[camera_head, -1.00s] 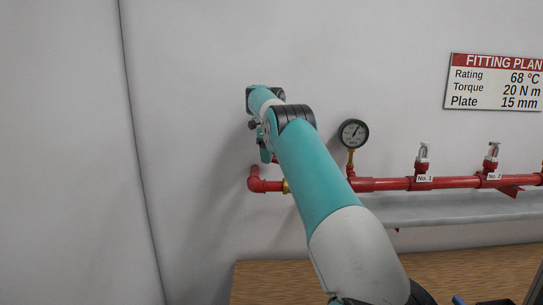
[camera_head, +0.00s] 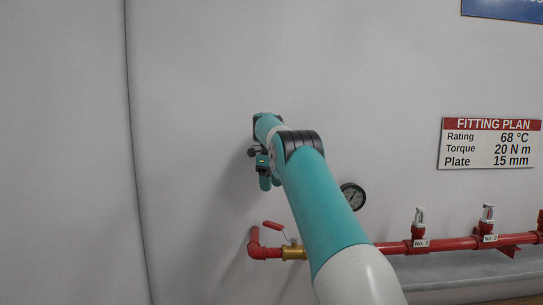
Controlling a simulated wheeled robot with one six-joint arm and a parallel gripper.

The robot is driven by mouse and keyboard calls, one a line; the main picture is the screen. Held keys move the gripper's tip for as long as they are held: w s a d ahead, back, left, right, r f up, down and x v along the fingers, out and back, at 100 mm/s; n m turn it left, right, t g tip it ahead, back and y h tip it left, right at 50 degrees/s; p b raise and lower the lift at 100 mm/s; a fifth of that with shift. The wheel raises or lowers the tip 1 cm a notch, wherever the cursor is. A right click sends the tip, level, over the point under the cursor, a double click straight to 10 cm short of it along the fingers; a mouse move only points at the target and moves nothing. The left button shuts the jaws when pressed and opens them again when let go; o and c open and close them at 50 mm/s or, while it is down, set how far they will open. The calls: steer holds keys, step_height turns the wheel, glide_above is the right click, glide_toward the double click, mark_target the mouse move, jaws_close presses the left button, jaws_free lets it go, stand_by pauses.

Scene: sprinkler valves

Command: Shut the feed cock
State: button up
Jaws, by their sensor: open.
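The feed cock is a brass valve (camera_head: 293,253) on the red pipe, just right of the pipe's left elbow. Its red lever (camera_head: 274,226) stands above the pipe and slants up to the left from the valve. My gripper (camera_head: 264,184) hangs above the lever, apart from it in the picture, with its fingers pointing down. It is open and holds nothing. The right end of the valve is partly hidden behind my teal arm.
The red pipe (camera_head: 449,244) runs right along the wall, with sprinkler heads marked No. 1 (camera_head: 420,219) and No. 2 (camera_head: 488,215). A pressure gauge (camera_head: 353,196) is partly behind my arm. A fitting plan sign (camera_head: 490,143) hangs above. The wall left of the gripper is clear.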

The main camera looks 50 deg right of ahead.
steer(key=shift+r+p, duration=0.8)
steer(key=shift+r, duration=1.35)
steer(key=shift+c, duration=0.4)
